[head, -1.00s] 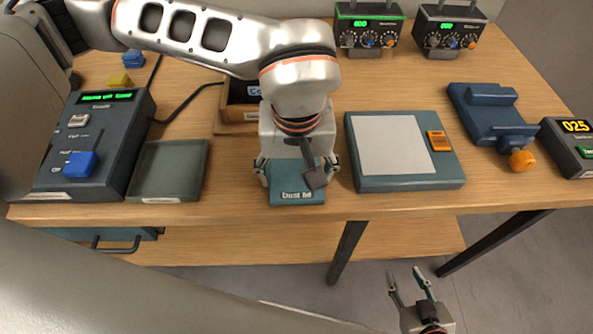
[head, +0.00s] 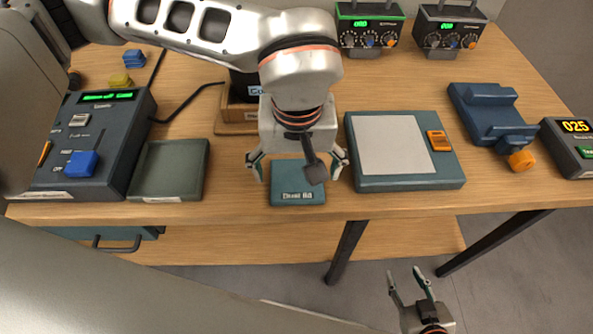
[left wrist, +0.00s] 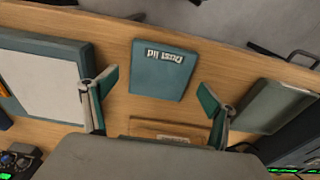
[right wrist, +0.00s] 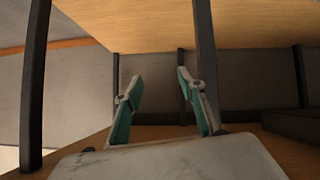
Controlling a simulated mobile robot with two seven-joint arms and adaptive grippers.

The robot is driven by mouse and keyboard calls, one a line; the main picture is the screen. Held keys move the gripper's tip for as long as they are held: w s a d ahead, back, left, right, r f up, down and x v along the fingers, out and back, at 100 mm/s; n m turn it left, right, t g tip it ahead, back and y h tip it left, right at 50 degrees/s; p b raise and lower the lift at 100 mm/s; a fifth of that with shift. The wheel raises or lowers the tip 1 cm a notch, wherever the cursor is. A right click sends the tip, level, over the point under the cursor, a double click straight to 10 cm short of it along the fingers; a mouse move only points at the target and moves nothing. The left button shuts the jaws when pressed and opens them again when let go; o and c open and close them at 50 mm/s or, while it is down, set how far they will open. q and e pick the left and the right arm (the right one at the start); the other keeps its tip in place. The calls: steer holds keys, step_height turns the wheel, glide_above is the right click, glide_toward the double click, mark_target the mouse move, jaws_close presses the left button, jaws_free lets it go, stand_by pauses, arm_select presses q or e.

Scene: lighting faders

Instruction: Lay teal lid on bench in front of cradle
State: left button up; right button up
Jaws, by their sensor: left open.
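The teal lid (head: 298,191), with white lettering on its front, lies flat on the wooden bench near the front edge. It also shows in the left wrist view (left wrist: 161,72), with bare wood around it. My left gripper (head: 298,170) is open above the lid, its fingers spread to either side and apart from it. In the left wrist view the open fingers (left wrist: 156,101) are empty. A wooden base (head: 232,124) with a dark item on it, which may be the cradle, stands behind the lid, partly hidden by my arm. My right gripper (head: 412,279) is open and empty below the bench front.
A shallow grey-green tray (head: 170,197) and a dark control box (head: 108,130) stand left of the lid. A teal board with a pale sheet (head: 392,145) is close on the right. A blue clamp-like fixture (head: 493,115) stands farther right. Bare wood separates these from the lid.

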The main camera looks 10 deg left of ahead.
mark_target(297, 188)
arm_select(q)
step_height(297, 188, up, 11)
steer(key=s, duration=0.1)
steer(key=shift+s+d+p, duration=0.15)
steer(key=shift+d+p, duration=0.05)
steer(key=shift+p, duration=0.25)
steer(key=shift+f, duration=0.1)
steer(key=shift+s, duration=0.1)
